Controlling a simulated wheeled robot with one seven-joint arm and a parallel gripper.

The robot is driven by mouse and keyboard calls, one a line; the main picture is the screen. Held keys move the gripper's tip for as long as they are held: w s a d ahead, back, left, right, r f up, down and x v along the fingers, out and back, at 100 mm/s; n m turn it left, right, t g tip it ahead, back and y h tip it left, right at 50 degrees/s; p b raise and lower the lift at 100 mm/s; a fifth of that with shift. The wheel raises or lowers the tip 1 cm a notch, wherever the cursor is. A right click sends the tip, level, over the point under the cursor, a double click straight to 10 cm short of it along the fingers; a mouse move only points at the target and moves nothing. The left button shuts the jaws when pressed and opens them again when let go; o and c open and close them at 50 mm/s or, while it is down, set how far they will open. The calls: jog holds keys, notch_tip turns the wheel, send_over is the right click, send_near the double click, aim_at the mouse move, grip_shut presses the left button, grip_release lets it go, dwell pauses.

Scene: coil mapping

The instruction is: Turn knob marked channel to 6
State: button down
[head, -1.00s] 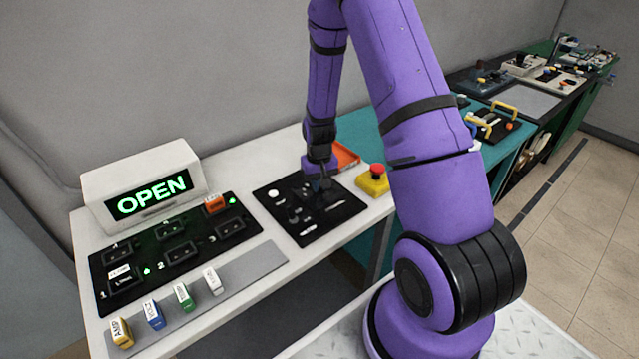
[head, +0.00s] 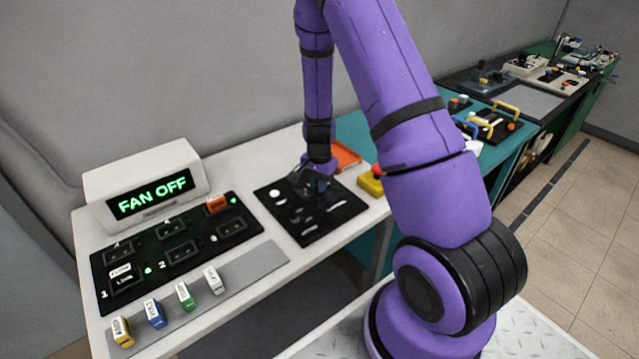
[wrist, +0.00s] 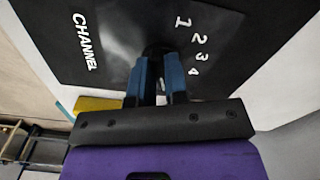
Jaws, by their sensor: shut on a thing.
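The knob marked CHANNEL (wrist: 157,49) is dark and mostly hidden between my blue fingertips in the wrist view. Its white word CHANNEL (wrist: 85,42) reads sideways at the left, and the numbers 1 to 4 (wrist: 195,45) show at the right. The mark 6 and the knob's pointer cannot be made out. My gripper (wrist: 159,66) is shut on the knob. In the head view my gripper (head: 319,184) is low over the far right part of the black panel (head: 305,234).
A display box (head: 150,190) reads FAN OFF. A black board with sockets (head: 130,262) and several coloured blocks stand at the left. A yellow box with a red button (head: 371,182) and an orange tray (head: 347,157) are close beside my gripper.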

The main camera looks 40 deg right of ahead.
jog(key=shift+m, duration=0.6)
jog(key=c, duration=1.1)
grip_release()
jog(key=shift+c, duration=0.2)
notch_tip(320, 180, up, 11)
jog(key=shift+f, duration=0.1)
